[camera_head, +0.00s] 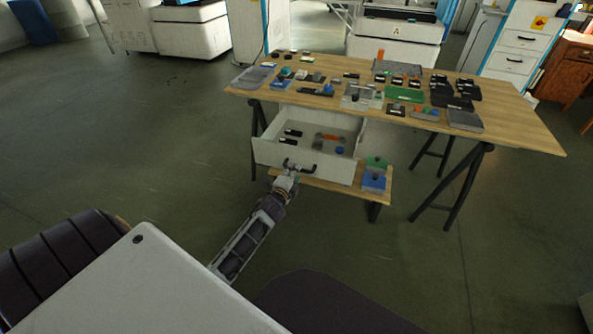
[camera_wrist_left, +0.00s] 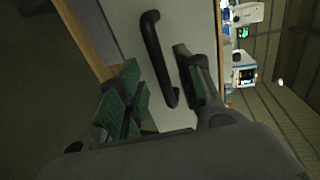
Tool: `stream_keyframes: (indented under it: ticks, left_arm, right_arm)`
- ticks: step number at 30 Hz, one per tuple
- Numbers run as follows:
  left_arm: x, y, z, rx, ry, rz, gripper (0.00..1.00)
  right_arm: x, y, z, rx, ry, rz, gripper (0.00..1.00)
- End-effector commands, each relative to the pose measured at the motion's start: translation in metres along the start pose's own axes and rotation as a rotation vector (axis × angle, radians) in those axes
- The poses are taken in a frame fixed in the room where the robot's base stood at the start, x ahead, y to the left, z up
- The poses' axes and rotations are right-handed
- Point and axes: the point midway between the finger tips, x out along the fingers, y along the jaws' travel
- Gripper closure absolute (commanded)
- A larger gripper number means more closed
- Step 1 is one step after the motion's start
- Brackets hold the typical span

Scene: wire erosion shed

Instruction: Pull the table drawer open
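The white drawer (camera_head: 335,173) under the wooden table (camera_head: 520,128) stands pulled out, and its inside shows. Its dark bar handle (camera_head: 309,170) is on the front panel; in the left wrist view the handle (camera_wrist_left: 157,58) is a black bow on the pale panel. My left gripper (camera_head: 291,166) is at the drawer front by the handle. In the left wrist view its green-padded fingers (camera_wrist_left: 160,88) are apart, one on each side of the handle, with visible gaps. Part of the handle is hidden behind the gripper in the head view. My right gripper is not in view.
Several small parts, including an orange tool (camera_head: 328,137), lie inside the drawer. The tabletop holds many blocks and plates. A low wooden shelf (camera_head: 345,190) with a blue and green item (camera_head: 374,178) is beneath the drawer. Dark trestle legs (camera_head: 455,190) stand right; the floor left is clear.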

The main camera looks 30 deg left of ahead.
Motion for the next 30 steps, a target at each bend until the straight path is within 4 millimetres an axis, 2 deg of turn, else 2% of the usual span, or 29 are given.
stream_keyframes:
  ticks: [12,27,30]
  left_arm:
    - [0.032,0.000,0.000,0.000,0.001,0.000,0.65]
    - [0.037,0.000,0.000,0.000,0.000,0.000,0.65]
    - [0.037,0.000,0.000,0.000,0.000,0.000,0.77]
  right_arm:
    - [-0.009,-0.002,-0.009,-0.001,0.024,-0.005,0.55]
    - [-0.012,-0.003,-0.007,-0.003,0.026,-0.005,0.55]
    - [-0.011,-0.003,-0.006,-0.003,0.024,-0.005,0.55]
